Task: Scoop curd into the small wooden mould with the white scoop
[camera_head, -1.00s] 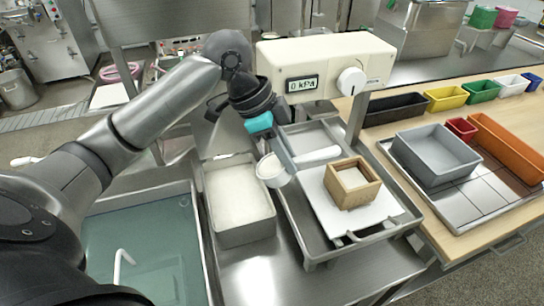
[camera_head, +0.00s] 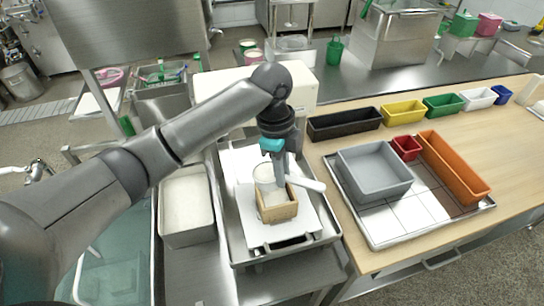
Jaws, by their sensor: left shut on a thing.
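My left gripper (camera_head: 281,176) is shut on the white scoop (camera_head: 265,173), with the bowl left of the fingers and the handle sticking out to the right. The scoop is over the back left part of the small wooden mould (camera_head: 281,213). I cannot tell whether the bowl touches the mould or what it holds. The mould stands on a white board (camera_head: 247,218) in a metal tray (camera_head: 238,257); its inside is partly hidden by the scoop and fingers. White curd fills the grey bin (camera_head: 190,237) left of the tray. My right gripper is not in view.
A cream press housing (camera_head: 300,84) stands behind my left gripper. On the wooden table at right are a grey tub (camera_head: 374,170), an orange bin (camera_head: 453,167), a red bin (camera_head: 406,147) and a black bin (camera_head: 344,122). A sink with greenish liquid (camera_head: 120,262) lies at left.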

